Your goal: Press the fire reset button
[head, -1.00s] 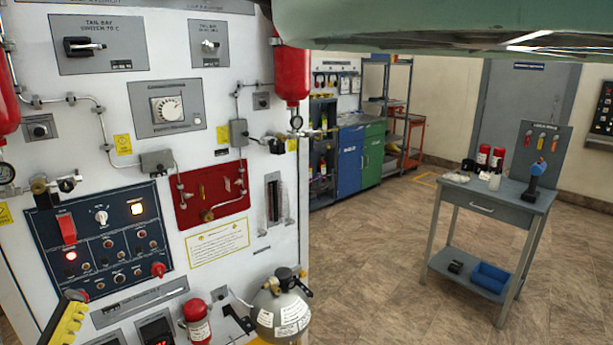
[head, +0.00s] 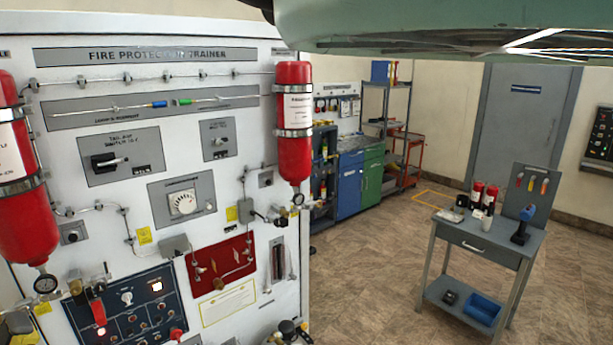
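The white fire protection trainer board (head: 140,55) fills the left side of the head view, with its title strip at the top. A dark blue control panel (head: 150,312) sits low on it, cut off by the bottom edge. The panel carries a lit red light (head: 101,331), a lit pale light (head: 157,286), a white knob (head: 127,298), a red guarded switch (head: 98,311), a red knob (head: 176,333) and several small buttons. The labels are too small to read, so I cannot tell which one is the fire reset button. My gripper is not in view.
Red bottles (head: 20,190) (head: 294,125) hang at both sides of the board. A grey cart (head: 460,238) with tools stands on the right. Cabinets (head: 350,185) and shelves stand behind. A green structure (head: 450,25) hangs across the top. The floor between board and cart is clear.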

